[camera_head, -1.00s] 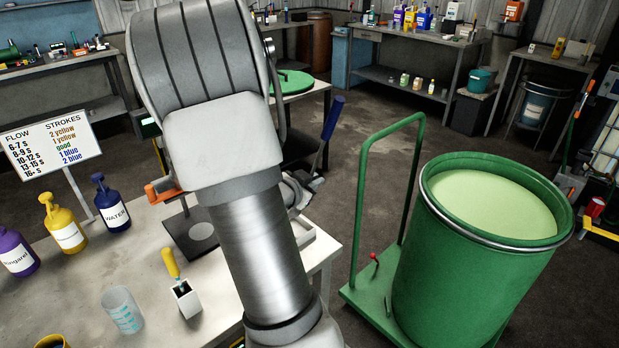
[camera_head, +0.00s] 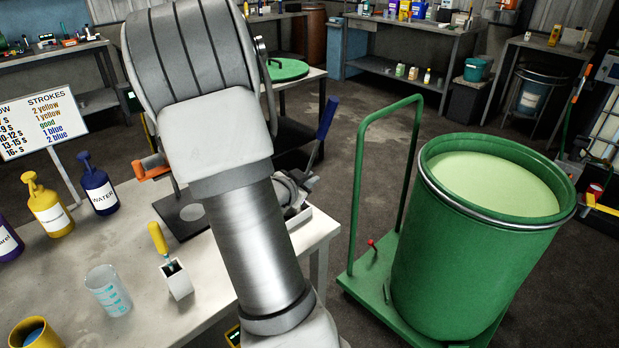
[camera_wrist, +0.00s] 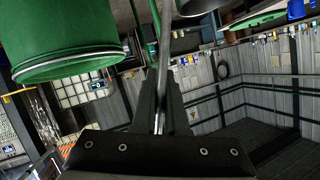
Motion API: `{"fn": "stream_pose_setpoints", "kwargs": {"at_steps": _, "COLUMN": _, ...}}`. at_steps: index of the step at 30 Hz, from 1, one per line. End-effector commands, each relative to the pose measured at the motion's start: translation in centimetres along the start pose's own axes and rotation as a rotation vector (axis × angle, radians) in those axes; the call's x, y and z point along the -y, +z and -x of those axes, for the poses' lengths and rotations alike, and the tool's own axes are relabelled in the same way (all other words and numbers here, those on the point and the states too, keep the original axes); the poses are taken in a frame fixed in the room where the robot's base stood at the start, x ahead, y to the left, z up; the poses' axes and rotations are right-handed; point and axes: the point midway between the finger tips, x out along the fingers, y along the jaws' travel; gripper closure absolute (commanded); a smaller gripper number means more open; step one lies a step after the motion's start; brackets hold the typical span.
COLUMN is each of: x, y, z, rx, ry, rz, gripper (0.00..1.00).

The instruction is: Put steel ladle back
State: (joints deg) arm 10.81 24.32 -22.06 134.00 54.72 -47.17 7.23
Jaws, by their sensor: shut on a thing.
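My gripper (camera_wrist: 162,100) shows in the wrist view, its two dark fingers shut on a thin grey metal handle, which I take to be the steel ladle (camera_wrist: 164,60). The handle runs up from between the fingers towards the top of the picture. A dark rounded grey shape shows at the top edge there; I cannot tell whether it is the ladle's bowl. In the head view my arm fills the middle, and neither the gripper nor the ladle can be made out.
A green drum (camera_head: 465,265) of pale green liquid stands on a green trolley (camera_head: 362,262) at right. The bench (camera_head: 130,235) at left holds a yellow-handled tool in a white holder (camera_head: 177,281), a clear beaker (camera_head: 108,292), a yellow cup (camera_head: 36,333) and pump bottles (camera_head: 100,185).

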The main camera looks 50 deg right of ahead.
Motion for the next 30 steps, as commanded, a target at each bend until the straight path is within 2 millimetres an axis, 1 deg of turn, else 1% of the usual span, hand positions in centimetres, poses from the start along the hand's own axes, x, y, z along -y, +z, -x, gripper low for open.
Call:
{"fn": "stream_pose_setpoints", "kwargs": {"at_steps": 13, "x": 0.0, "y": 0.1, "z": -0.1, "rx": -0.002, "ry": -0.001, "rz": -0.001, "gripper": 1.0}}
{"fn": "stream_pose_setpoints", "kwargs": {"at_steps": 30, "x": -0.4, "y": 1.1, "z": -0.5, "rx": -0.002, "ry": -0.001, "rz": -0.001, "gripper": 1.0}}
